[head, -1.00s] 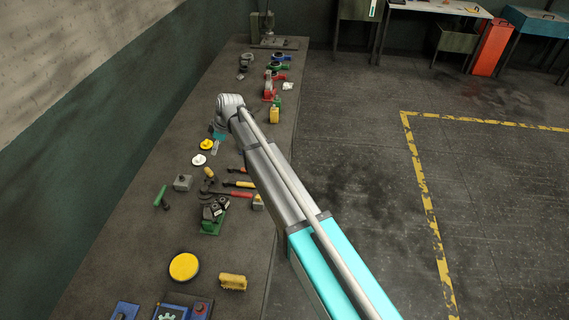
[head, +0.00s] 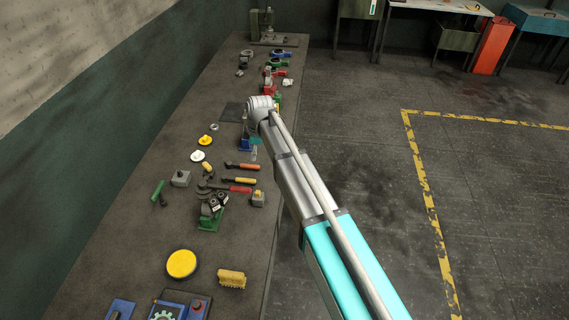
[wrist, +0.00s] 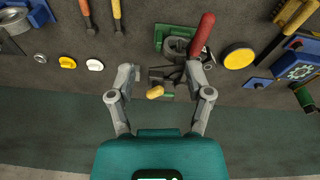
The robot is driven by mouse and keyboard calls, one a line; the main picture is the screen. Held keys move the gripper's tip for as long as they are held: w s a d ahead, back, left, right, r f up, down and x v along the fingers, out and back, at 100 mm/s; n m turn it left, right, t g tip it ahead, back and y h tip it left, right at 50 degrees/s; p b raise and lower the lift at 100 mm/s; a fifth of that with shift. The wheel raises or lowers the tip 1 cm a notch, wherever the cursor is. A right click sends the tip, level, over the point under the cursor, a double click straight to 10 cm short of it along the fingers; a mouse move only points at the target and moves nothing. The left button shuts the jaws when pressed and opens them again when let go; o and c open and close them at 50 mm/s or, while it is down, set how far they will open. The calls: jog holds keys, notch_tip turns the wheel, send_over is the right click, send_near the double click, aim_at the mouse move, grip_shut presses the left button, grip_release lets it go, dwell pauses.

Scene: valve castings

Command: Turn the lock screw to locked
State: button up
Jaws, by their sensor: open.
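My gripper (wrist: 161,72) is open in the wrist view, with its two fingers spread wide. In the head view its teal body and pale fingers (head: 254,152) hang over the right part of the bench. A dark part and a small yellow piece (wrist: 155,92) show between the fingers, with no finger seen touching them. A green fixture with dark castings (head: 211,214) stands on the bench; a green fixture also shows beyond the right finger (wrist: 160,38). A grey block with a yellow top (head: 258,198) stands near the bench edge. I cannot tell which piece is the lock screw.
The bench (head: 118,255) runs along the wall. Bare bench lies toward the wall.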

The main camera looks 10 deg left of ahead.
jog(key=d+f+n+h+b, duration=0.1)
jog(key=d+f+h+b, duration=0.1)
jog(key=d, duration=0.8)
jog(key=shift+d+f, duration=0.4)
jog(key=shift+f, duration=0.05)
jog(key=shift+a, duration=0.15)
jog(key=m+t+y+p, duration=0.3)
jog(key=m+y+p, duration=0.15)
jog(key=m, duration=0.65)
send_near(207, 165)
notch_tip(207, 165, up, 4)
jog(key=shift+s+d+r+h+p, duration=0.15)
jog(key=shift+s+d+h+p, duration=0.1)
jog(key=shift+h+p, duration=0.15)
jog(key=b+x, duration=0.6)
jog(key=x, duration=0.1)
jog(key=b+x, duration=0.6)
jog(key=shift+s+a+f+b, duration=0.1)
jog(key=shift+s+f+b, duration=0.05)
jog(key=shift+f+b, duration=0.25)
